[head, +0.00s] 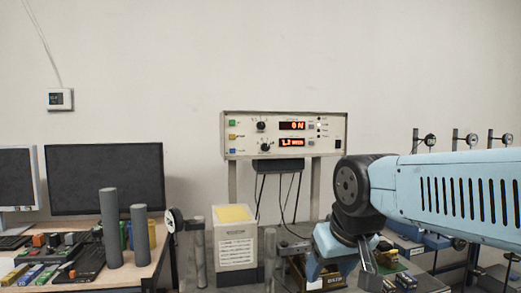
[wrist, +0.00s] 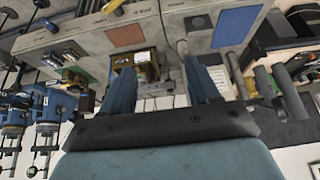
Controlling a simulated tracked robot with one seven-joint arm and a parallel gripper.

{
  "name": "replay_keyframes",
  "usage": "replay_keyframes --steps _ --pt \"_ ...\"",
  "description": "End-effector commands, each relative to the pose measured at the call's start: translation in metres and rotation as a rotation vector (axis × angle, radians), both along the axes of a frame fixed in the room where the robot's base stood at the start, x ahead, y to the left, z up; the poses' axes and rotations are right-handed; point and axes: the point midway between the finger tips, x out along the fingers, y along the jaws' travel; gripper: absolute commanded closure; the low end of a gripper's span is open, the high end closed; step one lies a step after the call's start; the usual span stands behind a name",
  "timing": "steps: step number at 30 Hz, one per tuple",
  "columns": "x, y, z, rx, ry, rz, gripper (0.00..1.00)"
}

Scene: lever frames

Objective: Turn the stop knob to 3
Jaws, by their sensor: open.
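A white control panel (head: 230,145) stands raised on posts against the wall in the head view. It has an upper black knob (head: 261,126) and a lower black knob (head: 264,147), each beside a red lit display. Their labels are too small to read, so I cannot tell which one is the stop knob. My gripper (head: 342,262) is below and to the right of the panel, pointing downward, apart from both knobs. In the wrist view my gripper (wrist: 163,88) shows two spread teal fingers with nothing held between them. No knob on the panel is recognisable in the wrist view.
A white box with a yellow top (head: 234,213) stands below the panel, with grey cylinders (head: 109,228) to its left. Dark cables (head: 283,195) hang under the panel. Several gauges (head: 429,140) are at the right.

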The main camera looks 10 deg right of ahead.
Motion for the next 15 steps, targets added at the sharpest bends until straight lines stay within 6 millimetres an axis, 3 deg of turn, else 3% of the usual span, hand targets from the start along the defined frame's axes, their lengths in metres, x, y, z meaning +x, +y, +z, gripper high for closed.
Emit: replay_keyframes --steps 5,8,15 --pt "0.017 0.000 0.003 0.007 -0.041 0.002 0.40" --pt "0.047 0.001 0.009 0.020 -0.118 0.001 0.40" --pt "0.140 0.000 0.031 0.056 -0.383 -0.011 0.40"
